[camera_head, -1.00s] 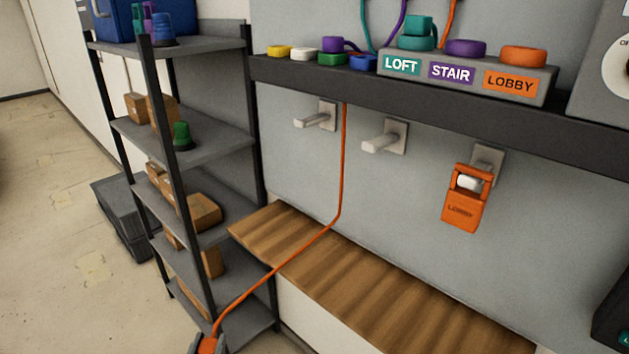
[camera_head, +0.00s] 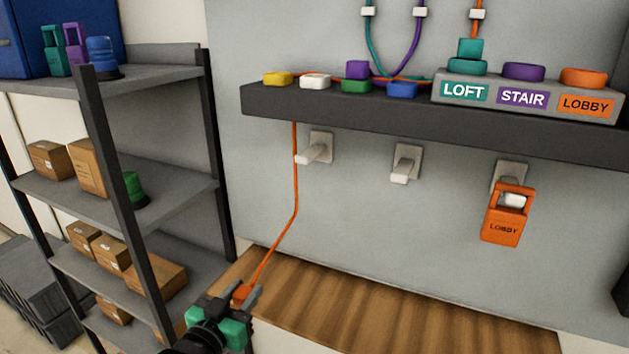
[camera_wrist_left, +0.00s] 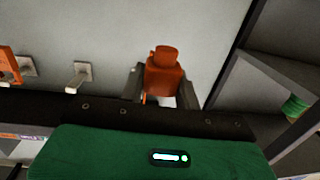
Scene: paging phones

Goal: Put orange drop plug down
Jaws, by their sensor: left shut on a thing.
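The orange drop plug (camera_head: 243,292) is between the fingers of my left gripper (camera_head: 240,297), low in the head view, in front of the wooden bench's left end. My left gripper is shut on it. An orange cord (camera_head: 296,190) runs from the plug up to the dark shelf. In the left wrist view the plug (camera_wrist_left: 165,76) stands between the two fingers of my left gripper (camera_wrist_left: 162,84), and its far end points away from the gripper. I cannot tell whether the plug touches the bench. My right gripper is not in view.
The wooden bench (camera_head: 400,315) is clear. Above it are wall hooks, one bearing the orange LOBBY tag (camera_head: 503,229). The dark shelf (camera_head: 340,108) carries coloured plugs and the LOFT, STAIR and LOBBY sockets. A rack (camera_head: 170,180) with boxes stands close on the left.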

